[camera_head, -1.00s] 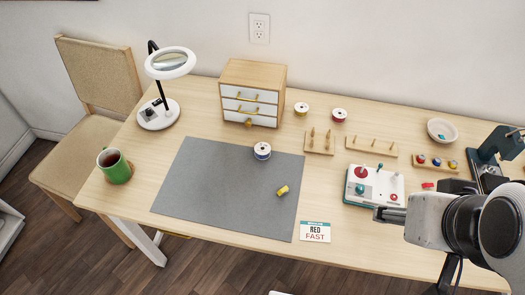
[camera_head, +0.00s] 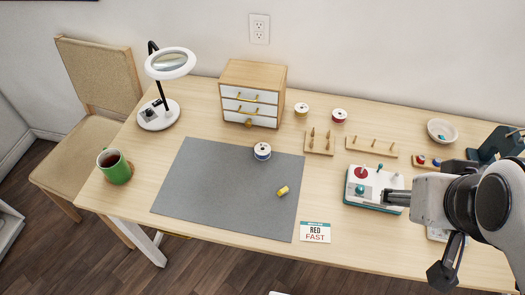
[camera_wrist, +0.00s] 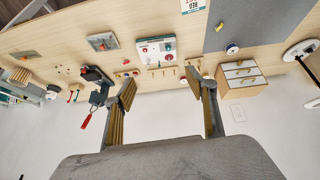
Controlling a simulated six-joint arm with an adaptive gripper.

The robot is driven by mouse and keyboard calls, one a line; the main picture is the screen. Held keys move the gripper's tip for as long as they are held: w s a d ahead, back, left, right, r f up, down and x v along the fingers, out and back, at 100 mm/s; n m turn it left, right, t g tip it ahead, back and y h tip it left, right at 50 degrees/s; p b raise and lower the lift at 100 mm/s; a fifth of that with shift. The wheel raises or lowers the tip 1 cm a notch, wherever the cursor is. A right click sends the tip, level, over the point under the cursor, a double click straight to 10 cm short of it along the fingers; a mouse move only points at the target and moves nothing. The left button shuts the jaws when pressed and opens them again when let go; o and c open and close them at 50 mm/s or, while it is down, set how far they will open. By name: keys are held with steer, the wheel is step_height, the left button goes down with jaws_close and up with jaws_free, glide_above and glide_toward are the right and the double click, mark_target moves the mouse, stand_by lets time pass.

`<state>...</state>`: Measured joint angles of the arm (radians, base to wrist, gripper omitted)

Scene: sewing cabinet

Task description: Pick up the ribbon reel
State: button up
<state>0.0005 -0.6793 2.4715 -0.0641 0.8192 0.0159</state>
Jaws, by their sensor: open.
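Several reels stand on the table, and I cannot tell which is the ribbon reel. A white reel with a blue band (camera_head: 262,151) stands on the grey mat and also shows in the wrist view (camera_wrist: 232,48). A cream and gold reel (camera_head: 301,109) and a red reel (camera_head: 339,115) stand right of the small drawer cabinet. A small yellow spool (camera_head: 283,191) lies on the mat. My gripper (camera_head: 390,198) is at the right, by the white control box, apart from all the reels. In the wrist view its fingers (camera_wrist: 167,88) are spread and empty.
The white control box (camera_head: 374,188) and pegged wooden boards (camera_head: 371,147) are near my gripper. The drawer cabinet (camera_head: 252,92), magnifier lamp (camera_head: 158,110) and green mug (camera_head: 113,166) stand further left. The grey mat (camera_head: 205,190) is mostly clear.

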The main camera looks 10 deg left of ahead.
steer(key=w+d+r+n+t+h, duration=0.1)
steer(key=w+n+t, duration=0.1)
steer(key=w, duration=0.8)
steer(key=w+d+r+n+t, duration=0.1)
steer(key=w+d, duration=0.1)
steer(key=w, duration=0.8)
steer(key=w+a+f+n+t+y, duration=0.1)
steer(key=w+a+f+n+y, duration=0.2)
steer(key=w, duration=0.4)
steer(key=w+a+f+n+t, duration=0.1)
steer(key=w+a+f+n, duration=0.2)
steer(key=w, duration=0.5)
steer(key=w+a+f+g+y, duration=0.1)
steer(key=w+a+f+y, duration=0.2)
steer(key=a+f, duration=0.25)
steer(key=n+g+y, duration=0.6)
steer(key=g+y, duration=0.1)
steer(key=y, duration=0.1)
glide_toward(266, 150)
steer(key=shift+w+a+f, duration=0.15)
steer(key=shift+w+a, duration=0.5)
steer(key=shift+w, duration=0.2)
steer(key=shift+s+a+f+n+g, duration=0.2)
steer(key=shift+s+f+n+g, duration=0.1)
steer(key=shift+s+g, duration=0.1)
steer(key=shift+x, duration=1.3)
